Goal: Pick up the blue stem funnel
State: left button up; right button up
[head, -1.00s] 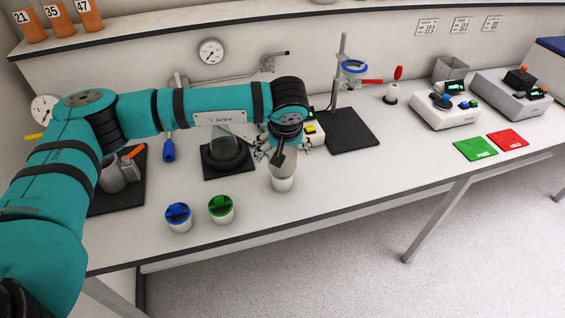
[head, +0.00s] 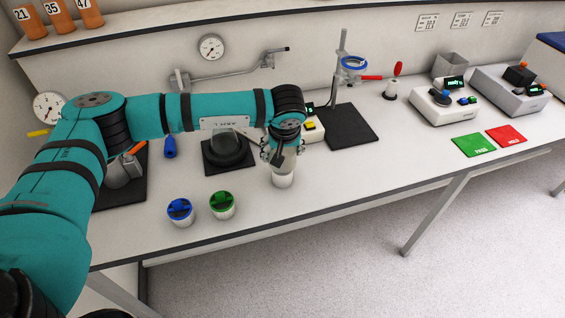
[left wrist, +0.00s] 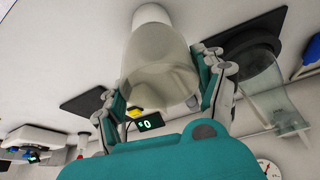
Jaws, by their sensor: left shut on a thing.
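My left gripper (head: 283,158) is shut on a pale container (head: 283,178) with a clear upper part and a white lower part. In the left wrist view the container (left wrist: 158,60) sits between the two fingers, and I see no blue on it. It appears to stand upright on the bench. I cannot make out a blue-stemmed funnel for certain. A slim blue object (head: 169,147) stands at the back left, and a blue ring (head: 354,63) is on a stand; both are apart from the gripper. My right gripper is not in view.
White cups with a blue top (head: 180,210) and a green top (head: 222,204) stand at the front left. A flask on a black mat (head: 240,167) is close left of the gripper. Instruments (head: 445,108) and green (head: 473,145) and red pads are on the right. The front middle is clear.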

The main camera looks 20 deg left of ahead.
pick_arm(q)
jog(key=shift+r, duration=0.15)
jog(key=shift+r, duration=0.35)
notch_tip(320, 180, up, 8)
jog(key=b, duration=0.3)
jog(key=w+a+r+p, duration=0.4)
jog(key=a+r+p, duration=0.4)
jog(key=a+r, duration=0.15)
jog(key=a+r+p, duration=0.3)
jog(key=a+p, duration=0.1)
jog(key=a, duration=0.6)
jog(key=b+x, duration=0.2)
jog(key=x, duration=0.1)
jog(key=b+x, duration=0.1)
jog(key=b, duration=0.1)
jog(key=shift+s+d+f, duration=0.25)
jog(key=shift+f, duration=0.3)
jog(key=shift+f+b, duration=1.05)
jog(key=shift+f, duration=1.3)
